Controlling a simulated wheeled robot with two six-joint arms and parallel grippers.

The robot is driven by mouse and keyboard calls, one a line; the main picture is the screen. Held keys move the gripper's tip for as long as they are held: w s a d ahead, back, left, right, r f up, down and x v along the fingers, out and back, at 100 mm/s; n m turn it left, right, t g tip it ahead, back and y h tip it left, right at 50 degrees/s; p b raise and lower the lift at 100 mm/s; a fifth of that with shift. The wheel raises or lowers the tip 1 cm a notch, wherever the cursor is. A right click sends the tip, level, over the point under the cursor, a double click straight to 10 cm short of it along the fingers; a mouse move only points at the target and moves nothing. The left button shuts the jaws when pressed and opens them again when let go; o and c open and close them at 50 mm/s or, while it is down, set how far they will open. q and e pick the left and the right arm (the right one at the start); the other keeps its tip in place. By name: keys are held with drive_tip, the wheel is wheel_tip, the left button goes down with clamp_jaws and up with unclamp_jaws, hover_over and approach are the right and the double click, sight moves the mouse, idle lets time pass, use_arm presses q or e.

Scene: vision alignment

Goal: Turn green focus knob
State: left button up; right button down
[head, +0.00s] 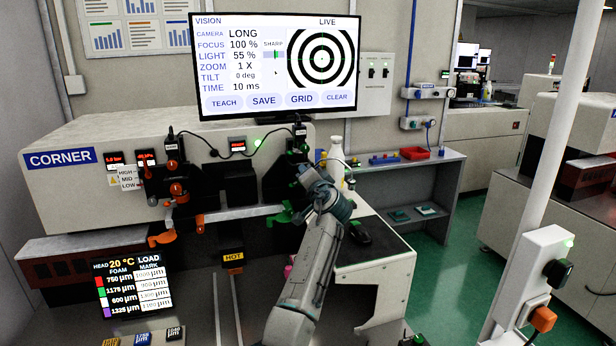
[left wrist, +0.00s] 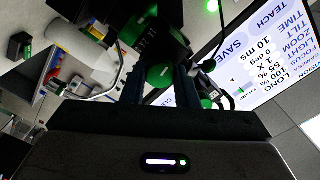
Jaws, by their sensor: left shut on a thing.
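The green focus knob (left wrist: 160,76) shows in the left wrist view as a round green piece under a dark camera body. My left gripper (left wrist: 160,90) has its two fingers on either side of it and is shut on it. In the head view my left gripper (head: 308,176) is at the right-hand camera unit and hides most of the knob. The monitor (head: 275,67) reads FOCUS 100 %, and its ring target looks crisp. My right gripper is not in view.
A green lever (head: 281,217) hangs just below the gripper. The left camera unit has orange knobs (head: 176,189) and an orange lever (head: 163,237). A white bottle (head: 336,160) stands close behind my arm. A HOT label (head: 233,257) marks the bench front.

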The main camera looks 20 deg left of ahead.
use_arm(q)
drive_tip(key=o, duration=1)
drive_tip(key=b+v, duration=0.3)
drive_tip(key=v, duration=0.8)
drive_tip(key=shift+w, duration=0.1)
